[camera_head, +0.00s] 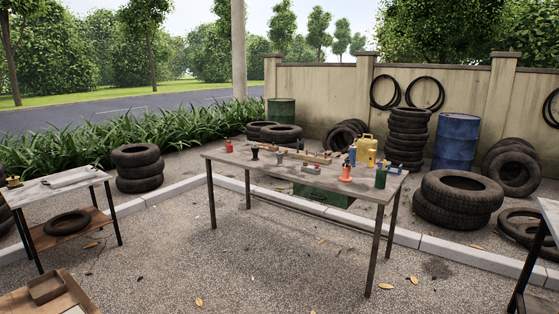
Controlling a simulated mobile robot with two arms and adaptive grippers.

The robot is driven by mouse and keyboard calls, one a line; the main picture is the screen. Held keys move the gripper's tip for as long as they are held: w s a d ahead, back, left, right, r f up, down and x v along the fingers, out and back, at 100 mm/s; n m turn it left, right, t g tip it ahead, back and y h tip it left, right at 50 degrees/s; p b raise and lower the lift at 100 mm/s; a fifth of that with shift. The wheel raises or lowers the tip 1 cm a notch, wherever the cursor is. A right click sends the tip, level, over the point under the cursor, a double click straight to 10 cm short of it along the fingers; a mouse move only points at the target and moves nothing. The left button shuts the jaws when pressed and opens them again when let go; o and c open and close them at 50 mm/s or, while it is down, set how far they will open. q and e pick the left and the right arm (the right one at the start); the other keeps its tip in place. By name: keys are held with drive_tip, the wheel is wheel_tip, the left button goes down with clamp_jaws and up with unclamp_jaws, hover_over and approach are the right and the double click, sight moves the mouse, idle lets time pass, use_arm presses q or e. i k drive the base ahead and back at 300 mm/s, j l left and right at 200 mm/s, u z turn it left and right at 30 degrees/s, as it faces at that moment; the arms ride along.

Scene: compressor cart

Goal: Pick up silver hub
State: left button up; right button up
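I cannot make out a silver hub for certain. Several small objects stand on the long work table (240,161) in the middle, and they are too small to tell apart well. A small greyish piece (280,157) lies near the table's middle, beside a dark cup-like item (254,153); I cannot tell whether it is the hub. A flat silvery-grey item (70,178) lies on the left table (40,194). Neither of my grippers shows in this view.
The long table also holds a red can (229,147), a yellow jug (366,150), an orange item (346,173) and a green can (381,178). Tire stacks (458,199), a blue barrel (456,142) and a wall stand behind. Open gravel lies in front.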

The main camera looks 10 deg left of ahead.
sight(280, 155)
drive_tip(key=i+l+z, duration=0.15)
drive_tip(key=i, duration=0.25)
drive_tip(key=i+l+z, duration=0.2)
drive_tip(key=i, duration=0.2)
drive_tip(key=i+u, duration=0.25)
drive_tip(key=i, duration=0.25)
drive_tip(key=i+l+u, duration=0.25)
drive_tip(key=i, duration=0.25)
drive_tip(key=i+j+u, duration=0.25)
drive_tip(key=u, duration=0.2)
drive_tip(key=i+u, duration=1.25)
drive_tip(key=i+j, duration=0.1)
drive_tip(key=i, duration=0.55)
drive_tip(key=i+z, duration=0.1)
drive_tip(key=i, duration=0.5)
drive_tip(key=j, duration=0.05)
